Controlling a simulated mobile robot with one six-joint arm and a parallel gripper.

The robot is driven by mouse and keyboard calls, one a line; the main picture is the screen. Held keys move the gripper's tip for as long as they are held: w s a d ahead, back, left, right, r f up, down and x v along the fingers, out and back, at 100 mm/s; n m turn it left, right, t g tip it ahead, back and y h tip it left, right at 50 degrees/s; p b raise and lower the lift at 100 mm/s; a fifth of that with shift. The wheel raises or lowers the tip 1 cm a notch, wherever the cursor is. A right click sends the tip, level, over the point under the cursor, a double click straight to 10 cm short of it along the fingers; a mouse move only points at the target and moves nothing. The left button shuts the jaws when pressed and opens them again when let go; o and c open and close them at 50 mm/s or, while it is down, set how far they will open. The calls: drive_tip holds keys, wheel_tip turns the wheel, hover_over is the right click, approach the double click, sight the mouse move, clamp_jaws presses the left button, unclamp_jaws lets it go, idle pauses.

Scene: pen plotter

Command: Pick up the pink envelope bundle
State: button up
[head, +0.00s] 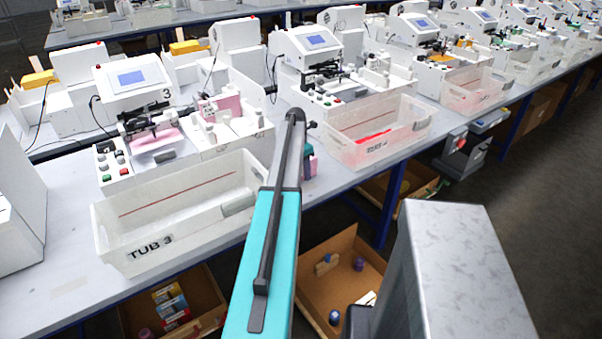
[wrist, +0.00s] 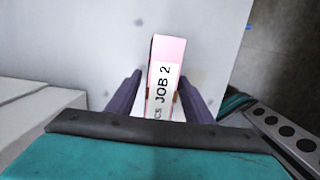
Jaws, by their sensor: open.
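The pink envelope bundle (wrist: 170,50) stands on the pale table in the wrist view, with a white label reading "JOB 2" on the side facing the camera. My gripper (wrist: 161,84) is open, with one dark purple finger on each side of the bundle and a visible gap at both sides. The bundle's lower end runs down behind the gripper's dark edge. In the head view my arm reaches over the table edge between two tubs and hides most of that spot. Small teal and purple-pink parts (head: 310,164) show beside the arm; I cannot tell whether the bundle is among them.
Plotter machines (head: 130,78) line the table behind. Cardboard boxes (head: 345,252) sit below the table.

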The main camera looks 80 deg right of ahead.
clamp_jaws()
drive_tip(key=shift+r, duration=0.15)
drive_tip(key=shift+r+b, duration=0.8)
drive_tip(key=shift+r, duration=0.65)
drive_tip(key=s+a+r+b, duration=0.1)
drive_tip(key=s+a+b, duration=0.2)
drive_tip(key=s+a, duration=0.8)
drive_tip(key=shift+s+r+b, duration=0.25)
drive_tip(key=shift+r+b, duration=0.05)
drive_tip(key=shift+r, duration=0.1)
drive_tip(key=shift+a, duration=0.1)
